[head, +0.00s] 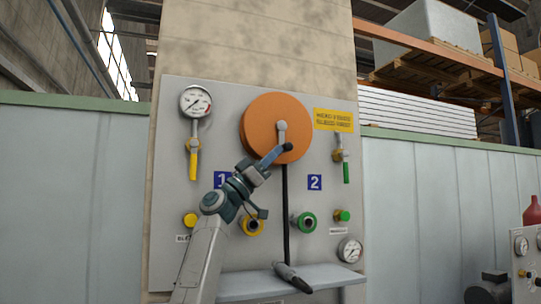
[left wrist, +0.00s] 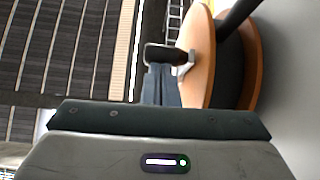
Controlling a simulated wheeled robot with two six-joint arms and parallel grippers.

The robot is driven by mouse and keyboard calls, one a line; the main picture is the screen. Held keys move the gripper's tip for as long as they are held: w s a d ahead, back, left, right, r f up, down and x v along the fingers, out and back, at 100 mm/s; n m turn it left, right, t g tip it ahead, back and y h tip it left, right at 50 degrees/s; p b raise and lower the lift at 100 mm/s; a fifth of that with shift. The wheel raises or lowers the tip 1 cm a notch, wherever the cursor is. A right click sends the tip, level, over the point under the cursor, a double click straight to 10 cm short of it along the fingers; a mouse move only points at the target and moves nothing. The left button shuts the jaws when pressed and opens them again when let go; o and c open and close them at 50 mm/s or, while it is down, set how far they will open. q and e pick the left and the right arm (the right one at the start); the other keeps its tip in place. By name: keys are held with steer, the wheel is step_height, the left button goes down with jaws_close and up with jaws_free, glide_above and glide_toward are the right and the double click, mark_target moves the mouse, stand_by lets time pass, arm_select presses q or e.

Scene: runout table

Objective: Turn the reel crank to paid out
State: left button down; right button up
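The orange reel (head: 262,115) is mounted high on the grey panel, with a grey crank arm (head: 282,131) on its face pointing down from the hub. In the left wrist view the reel (left wrist: 200,55) shows edge-on, with the dark crank handle (left wrist: 165,53) beside it on a metal bracket. My left gripper (head: 279,153) reaches up from below to the crank's lower end. Its fingers (left wrist: 161,80) look close together around the handle, which they partly hide. A black hose (head: 285,210) hangs from the reel to a nozzle (head: 293,278). My right gripper is not in view.
The panel (head: 225,95) carries a gauge (head: 195,102) at upper left, a second gauge (head: 349,249) at lower right, yellow (head: 193,165) and green (head: 346,172) valve levers, and couplings. A shelf (head: 325,275) juts out below. A red bottle (head: 532,211) stands far right.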

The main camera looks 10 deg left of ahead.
arm_select(q)
steer(key=shift+w+d+f, duration=0.1)
steer(key=shift+d+f, duration=0.05)
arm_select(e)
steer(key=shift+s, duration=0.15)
